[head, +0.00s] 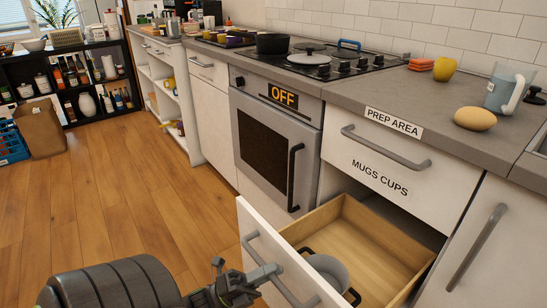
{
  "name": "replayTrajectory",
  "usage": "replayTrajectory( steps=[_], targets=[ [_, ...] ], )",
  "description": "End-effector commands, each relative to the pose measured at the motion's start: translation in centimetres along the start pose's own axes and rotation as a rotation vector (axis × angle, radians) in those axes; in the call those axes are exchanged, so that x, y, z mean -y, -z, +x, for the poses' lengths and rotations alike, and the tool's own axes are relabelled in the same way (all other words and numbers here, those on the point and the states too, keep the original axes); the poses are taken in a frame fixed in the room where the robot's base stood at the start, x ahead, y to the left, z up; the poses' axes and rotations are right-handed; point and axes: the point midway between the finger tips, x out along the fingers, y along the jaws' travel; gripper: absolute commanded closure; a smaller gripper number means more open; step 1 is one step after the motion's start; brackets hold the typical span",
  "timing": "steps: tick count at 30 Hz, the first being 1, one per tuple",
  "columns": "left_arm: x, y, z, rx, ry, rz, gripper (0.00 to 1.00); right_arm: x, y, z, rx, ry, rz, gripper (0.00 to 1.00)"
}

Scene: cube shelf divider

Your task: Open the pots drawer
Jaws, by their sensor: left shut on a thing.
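The lower drawer (262,226) under the one labelled "MUGS CUPS" stands pulled well out of the counter. Its front is white and its inside is pale wood; no label shows on the part I see. A grey pot (330,268) with dark handles sits inside it near the front. The drawer's grey bar handle (297,293) runs along the front panel. My left gripper (262,275) is shut on this handle, coming in from the bottom left. My right gripper is out of view.
The "MUGS CUPS" drawer (385,170) above is shut. An oven (270,140) marked "OFF" stands left of the open drawer, and a cabinet door (480,245) with a bar handle stands to its right. Wooden floor (120,215) lies clear to the left.

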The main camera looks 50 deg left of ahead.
Motion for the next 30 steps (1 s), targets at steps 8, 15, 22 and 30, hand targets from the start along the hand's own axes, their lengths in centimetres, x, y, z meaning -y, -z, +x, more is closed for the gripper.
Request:
replayTrajectory(
  steps=[8, 15, 22, 30],
  targets=[
    [0.03, 0.08, -0.20, 0.000, -0.002, 0.000, 1.00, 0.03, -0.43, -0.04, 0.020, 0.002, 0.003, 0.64],
    [0.02, 0.08, -0.19, 0.000, -0.002, 0.000, 0.77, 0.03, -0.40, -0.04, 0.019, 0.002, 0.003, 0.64],
    [0.05, 0.06, -0.15, 0.000, -0.001, 0.000, 0.64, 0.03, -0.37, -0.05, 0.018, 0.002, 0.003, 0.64],
    [0.06, 0.05, -0.20, 0.000, -0.001, 0.000, 0.64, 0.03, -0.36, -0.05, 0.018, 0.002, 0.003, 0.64]
  ],
)
